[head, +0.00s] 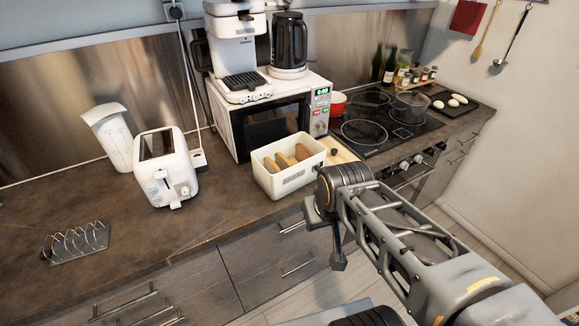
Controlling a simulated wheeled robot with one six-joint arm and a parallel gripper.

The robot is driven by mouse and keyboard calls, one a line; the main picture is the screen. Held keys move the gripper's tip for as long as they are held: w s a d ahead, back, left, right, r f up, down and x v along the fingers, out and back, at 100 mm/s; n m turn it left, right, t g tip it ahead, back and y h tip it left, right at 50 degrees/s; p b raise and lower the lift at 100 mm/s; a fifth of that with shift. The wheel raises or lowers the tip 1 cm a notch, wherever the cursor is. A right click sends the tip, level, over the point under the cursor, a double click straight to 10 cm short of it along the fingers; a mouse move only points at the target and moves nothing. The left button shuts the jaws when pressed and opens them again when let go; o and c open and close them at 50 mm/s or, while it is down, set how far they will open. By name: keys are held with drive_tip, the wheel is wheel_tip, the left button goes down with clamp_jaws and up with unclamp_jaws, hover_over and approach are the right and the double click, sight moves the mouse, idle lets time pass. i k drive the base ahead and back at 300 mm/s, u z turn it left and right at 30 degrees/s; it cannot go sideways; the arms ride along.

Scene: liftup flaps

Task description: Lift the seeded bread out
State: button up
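A white open bread box (288,184) stands near the counter's front edge, in front of the microwave. Several brown bread pieces (285,160) stand inside it, side by side. Seeds are too small to make out, so I cannot tell which piece is the seeded bread. My arm reaches in from the lower right, and its end is just right of and nearer than the box. My gripper (337,258) seems to point downward in front of the counter edge, apart from the bread. Its fingers are not clear enough to show whether they are open.
A wooden board or lid with a dark knob (340,153) lies right of the box. The microwave (265,125) stands close behind. A white toaster (165,170) and metal toast rack (77,242) stand left, with bare counter between. The hob (385,122) is at right.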

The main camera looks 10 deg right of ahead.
sight(281, 160)
drive_tip(key=u, duration=0.05)
drive_tip(key=k, duration=1)
drive_tip(key=z, duration=0.85)
drive_tip(key=i, duration=0.95)
drive_tip(key=u, duration=0.95)
drive_tip(key=i, duration=0.65)
drive_tip(key=u, duration=0.75)
